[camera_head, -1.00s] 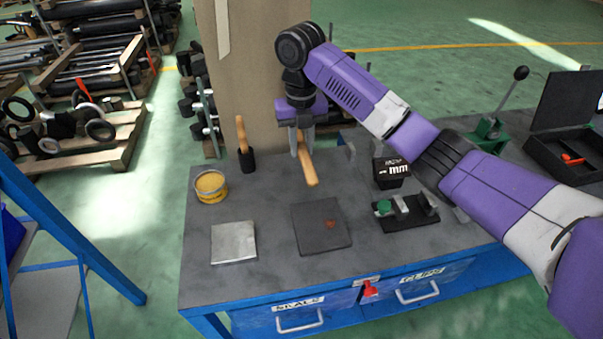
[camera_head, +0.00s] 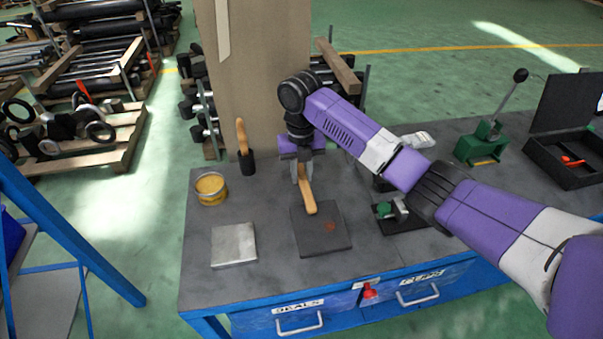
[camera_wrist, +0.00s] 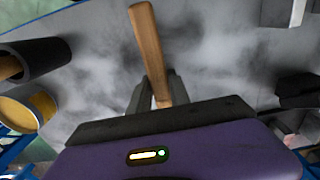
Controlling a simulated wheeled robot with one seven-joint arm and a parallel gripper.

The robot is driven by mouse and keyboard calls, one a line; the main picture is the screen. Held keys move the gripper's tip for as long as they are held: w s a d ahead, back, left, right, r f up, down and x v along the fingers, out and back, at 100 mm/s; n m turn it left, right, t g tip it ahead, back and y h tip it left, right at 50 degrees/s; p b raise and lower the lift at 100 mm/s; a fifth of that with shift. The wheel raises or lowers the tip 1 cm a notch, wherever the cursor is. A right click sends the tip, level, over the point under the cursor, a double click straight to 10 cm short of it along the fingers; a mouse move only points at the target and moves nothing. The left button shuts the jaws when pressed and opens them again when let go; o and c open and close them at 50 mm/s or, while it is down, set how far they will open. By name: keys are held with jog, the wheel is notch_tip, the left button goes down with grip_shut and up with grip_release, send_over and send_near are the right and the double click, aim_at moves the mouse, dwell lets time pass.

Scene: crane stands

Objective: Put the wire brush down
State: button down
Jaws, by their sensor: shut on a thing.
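The wire brush (camera_head: 307,192) shows as a light wooden handle in my gripper (camera_head: 303,177). My gripper points down over the back part of the workbench and is shut on the brush. In the head view the handle's near end overlaps the dark square plate (camera_head: 322,238); I cannot tell whether it touches it. In the wrist view the wooden handle (camera_wrist: 148,45) rises from between the fingers (camera_wrist: 155,98). The bristles are hidden in both views.
On the grey workbench (camera_head: 275,270) stand a yellow tin (camera_head: 210,188), a black holder with a wooden handle (camera_head: 246,160) and a bright metal plate (camera_head: 233,245). Bare bench lies between the tin and dark plate.

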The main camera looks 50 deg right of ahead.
aim_at(301, 173)
jog(key=shift+f, duration=0.15)
jog(key=c, duration=1.2)
grip_release()
notch_tip(301, 173, up, 12)
jog(key=shift+r, duration=0.2)
